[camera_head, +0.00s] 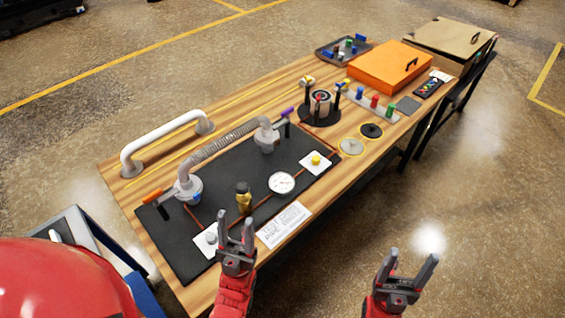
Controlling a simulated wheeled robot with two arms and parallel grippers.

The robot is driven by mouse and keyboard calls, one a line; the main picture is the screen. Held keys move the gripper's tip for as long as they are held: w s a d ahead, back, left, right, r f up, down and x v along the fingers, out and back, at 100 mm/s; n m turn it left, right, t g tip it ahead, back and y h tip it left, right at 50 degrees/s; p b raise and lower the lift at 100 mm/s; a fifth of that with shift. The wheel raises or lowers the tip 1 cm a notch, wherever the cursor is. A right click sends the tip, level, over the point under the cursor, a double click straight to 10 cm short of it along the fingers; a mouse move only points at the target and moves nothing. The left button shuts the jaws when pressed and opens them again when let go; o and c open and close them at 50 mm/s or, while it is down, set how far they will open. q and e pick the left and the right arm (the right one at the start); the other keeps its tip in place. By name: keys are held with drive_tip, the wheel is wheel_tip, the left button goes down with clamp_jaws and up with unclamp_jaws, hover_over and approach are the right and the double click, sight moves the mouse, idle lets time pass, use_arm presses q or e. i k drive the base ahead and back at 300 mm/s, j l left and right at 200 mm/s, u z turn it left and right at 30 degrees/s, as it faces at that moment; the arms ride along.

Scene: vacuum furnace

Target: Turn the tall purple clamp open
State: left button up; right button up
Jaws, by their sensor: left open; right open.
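The clamp with the purple-tipped handle (287,112) is at the far right end of the ribbed hose (226,140), on the black panel (225,195). Its dark lever points up and to the right, and its small jaws are hard to make out. My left gripper (236,224) is open and empty over the front edge of the panel, well short of the clamp. My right gripper (412,262) is open and empty over the floor, off the right side of the table. Neither gripper touches the clamp.
An orange-handled clamp (153,195) sits at the hose's near end. A white rail (165,138) stands behind. A round black fixture (320,112) is beyond the clamp.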

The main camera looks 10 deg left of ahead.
sight(286, 113)
drive_tip(key=i+l+u, duration=0.5)
drive_tip(key=l, duration=0.15)
drive_tip(key=u, duration=1.25)
drive_tip(key=k+j, duration=0.05)
drive_tip(key=j, duration=0.05)
